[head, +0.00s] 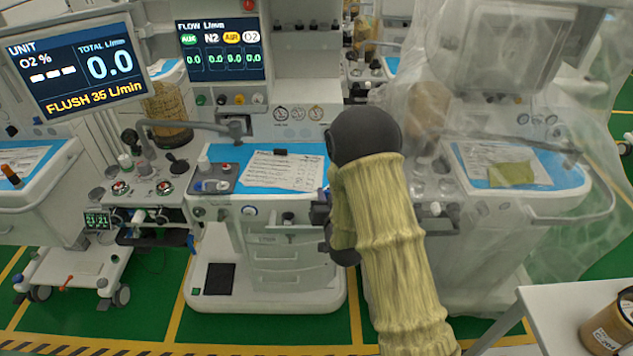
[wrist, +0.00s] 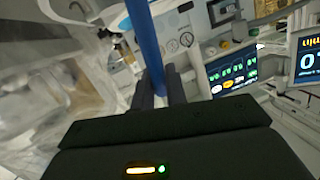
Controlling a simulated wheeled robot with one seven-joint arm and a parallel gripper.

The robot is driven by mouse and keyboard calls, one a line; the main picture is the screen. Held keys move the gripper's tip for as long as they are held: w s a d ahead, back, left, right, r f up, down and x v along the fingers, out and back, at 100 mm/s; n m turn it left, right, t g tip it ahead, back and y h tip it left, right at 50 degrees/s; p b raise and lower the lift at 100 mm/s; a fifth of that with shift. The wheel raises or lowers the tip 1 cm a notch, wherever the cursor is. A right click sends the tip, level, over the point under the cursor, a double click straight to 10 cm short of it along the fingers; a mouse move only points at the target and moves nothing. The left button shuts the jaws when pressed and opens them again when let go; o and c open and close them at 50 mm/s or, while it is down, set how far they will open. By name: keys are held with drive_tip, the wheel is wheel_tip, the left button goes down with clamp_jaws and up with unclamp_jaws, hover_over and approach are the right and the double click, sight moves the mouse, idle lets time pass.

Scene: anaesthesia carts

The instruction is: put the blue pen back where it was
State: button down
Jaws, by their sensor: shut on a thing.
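The blue pen (wrist: 144,38) is in my gripper (wrist: 161,78), standing up between the two dark fingers in the wrist view. Its upper end runs out of the top of that view. In the head view my gripper (head: 320,212) is at the front right edge of the middle cart, beside the blue work surface (head: 313,150). My yellow-sleeved arm covers much of it, and the pen is mostly hidden there. A printed sheet (head: 285,171) lies on the blue surface, with a small black object (head: 280,152) at its top edge.
A grey tray (head: 226,184) with small items sits left of the sheet. A plastic-draped cart (head: 510,215) stands close on the right. A tilted monitor (head: 75,65) is at upper left. A white table with a brown jar (head: 610,325) is at lower right.

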drive_tip(key=s+d+f+m+h, duration=0.1)
drive_tip(key=s+d+f, duration=0.3)
drive_tip(key=f, duration=0.3)
drive_tip(key=s+d+f+h, duration=0.1)
drive_tip(key=s+d+f, duration=0.2)
drive_tip(key=d+f, duration=0.2)
drive_tip(key=shift+s+d+f+m+h, duration=0.3)
drive_tip(key=shift+s+d+f+m, duration=0.1)
drive_tip(key=shift+f, duration=0.5)
